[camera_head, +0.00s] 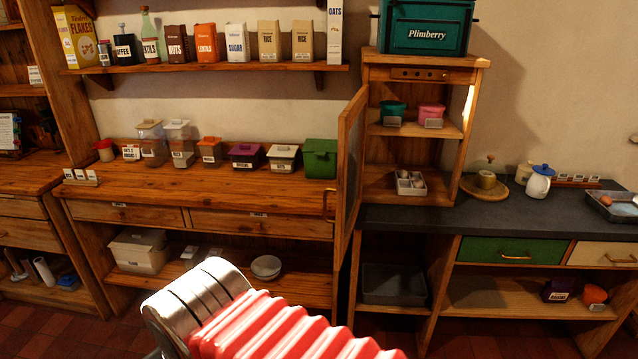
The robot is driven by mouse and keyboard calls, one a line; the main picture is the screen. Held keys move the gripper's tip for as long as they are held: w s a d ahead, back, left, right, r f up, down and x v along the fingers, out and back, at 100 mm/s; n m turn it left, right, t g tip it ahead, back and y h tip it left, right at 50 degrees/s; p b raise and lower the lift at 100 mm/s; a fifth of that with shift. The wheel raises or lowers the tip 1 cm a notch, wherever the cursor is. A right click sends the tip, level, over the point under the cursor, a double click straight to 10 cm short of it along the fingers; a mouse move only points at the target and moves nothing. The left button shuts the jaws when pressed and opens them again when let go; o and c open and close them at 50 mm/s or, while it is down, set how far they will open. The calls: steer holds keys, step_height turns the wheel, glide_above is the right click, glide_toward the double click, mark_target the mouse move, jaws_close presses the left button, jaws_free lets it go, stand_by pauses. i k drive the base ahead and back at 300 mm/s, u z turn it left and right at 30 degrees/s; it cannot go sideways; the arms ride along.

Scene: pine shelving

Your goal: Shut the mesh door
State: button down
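The mesh door (350,170) stands open at the left side of the small pine cabinet (477,63). It is swung out toward me and seen nearly edge-on, with its wooden frame and dark panel showing. A small handle (326,204) sits on its left face, low down. The cabinet front is open, showing a green tub (392,109), a pink tub (431,112) and a white tray (411,188) inside. My arm, with red bellows and a silver end, fills the lower middle. My gripper's fingers do not show.
The wooden counter (190,190) left of the door holds jars and boxes, with a green box (319,158) close beside the door. A dark worktop (470,222) runs right. A teal Plimberry box (427,25) tops the cabinet. Open shelves lie below.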

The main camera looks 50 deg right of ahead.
mark_target(360, 102)
steer(key=i, duration=0.95)
steer(key=z, duration=0.05)
